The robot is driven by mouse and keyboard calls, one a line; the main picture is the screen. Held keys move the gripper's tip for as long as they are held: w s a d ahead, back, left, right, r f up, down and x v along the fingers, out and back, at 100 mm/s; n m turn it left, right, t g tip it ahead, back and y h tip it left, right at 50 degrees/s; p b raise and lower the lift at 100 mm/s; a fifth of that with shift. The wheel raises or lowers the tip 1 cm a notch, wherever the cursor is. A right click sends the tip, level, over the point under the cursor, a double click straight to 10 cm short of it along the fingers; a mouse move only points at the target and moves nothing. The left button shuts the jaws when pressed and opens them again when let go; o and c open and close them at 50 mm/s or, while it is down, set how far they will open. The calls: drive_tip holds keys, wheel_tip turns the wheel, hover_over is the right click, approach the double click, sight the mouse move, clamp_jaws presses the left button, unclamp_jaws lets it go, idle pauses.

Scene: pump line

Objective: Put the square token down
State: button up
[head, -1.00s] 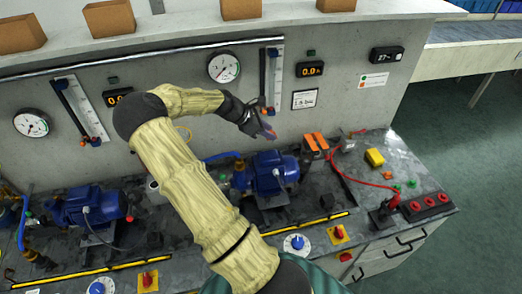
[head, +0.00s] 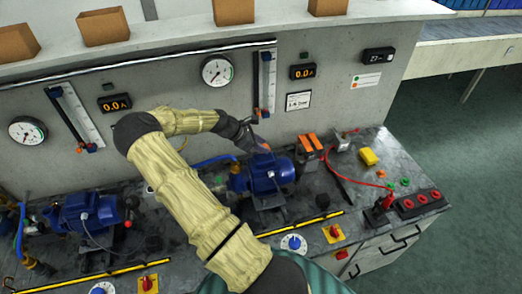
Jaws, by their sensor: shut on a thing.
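My gripper (head: 263,147) is low in front of the back wall, just above and behind the right blue pump (head: 265,174). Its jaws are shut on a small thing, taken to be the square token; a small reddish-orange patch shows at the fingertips. The token's shape and edges are too small and too covered by the jaws to make out. From this view I cannot tell whether it touches anything below.
A gauge (head: 216,71) and flow tube (head: 264,82) are on the wall. Bare bench top shows near the right-hand edge.

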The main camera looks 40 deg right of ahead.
drive_tip(key=shift+s+f, duration=0.1)
drive_tip(key=shift+f, duration=0.05)
drive_tip(key=shift+f, duration=0.3)
drive_tip(key=shift+f+p, duration=0.75)
drive_tip(key=shift+f, duration=0.9)
drive_tip(key=shift+f, duration=0.2)
drive_tip(key=o, duration=1)
drive_tip(key=shift+r, duration=0.1)
drive_tip(key=shift+o, duration=0.2)
